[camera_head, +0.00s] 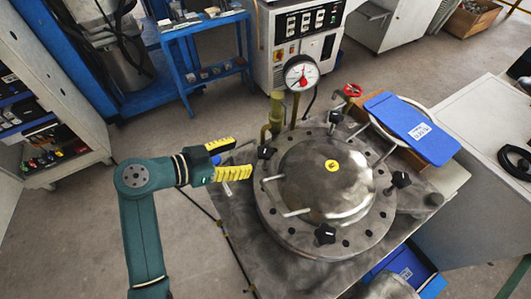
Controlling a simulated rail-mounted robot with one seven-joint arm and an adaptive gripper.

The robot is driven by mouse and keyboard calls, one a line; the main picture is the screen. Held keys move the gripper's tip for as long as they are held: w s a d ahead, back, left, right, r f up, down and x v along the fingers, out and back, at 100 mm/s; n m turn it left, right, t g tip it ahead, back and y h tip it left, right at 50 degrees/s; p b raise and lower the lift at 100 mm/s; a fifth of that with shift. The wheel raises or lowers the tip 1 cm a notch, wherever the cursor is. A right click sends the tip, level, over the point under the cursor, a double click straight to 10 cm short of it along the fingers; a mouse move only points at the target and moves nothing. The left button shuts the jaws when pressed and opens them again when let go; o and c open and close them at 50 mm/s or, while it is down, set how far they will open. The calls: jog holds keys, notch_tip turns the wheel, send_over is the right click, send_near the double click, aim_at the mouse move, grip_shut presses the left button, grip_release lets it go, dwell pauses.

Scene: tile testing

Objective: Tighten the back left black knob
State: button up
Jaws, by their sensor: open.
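A round metal vessel with a domed lid (315,165) and a bolted flange stands on a metal table. Several black knobs sit around its rim. The back left black knob (266,152) is at the lid's left rear edge. Other black knobs are at the back (335,117), the right (401,179) and the front (325,234). My gripper (243,158) has yellow fingers, spread apart and empty. It is just left of the back left knob, its fingertips pointing right toward it. I cannot tell whether they touch the vessel's edge.
A blue panel (412,129) lies at the right rear. Metal bars (272,178) project from the lid. The floor left of the table is open.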

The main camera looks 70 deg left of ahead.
aim_at(260, 152)
jog(key=b+x, duration=0.1)
jog(key=x, duration=0.7)
jog(key=shift+w+f+b, duration=0.2)
jog(key=shift+b, duration=0.15)
jog(key=c, duration=1.2)
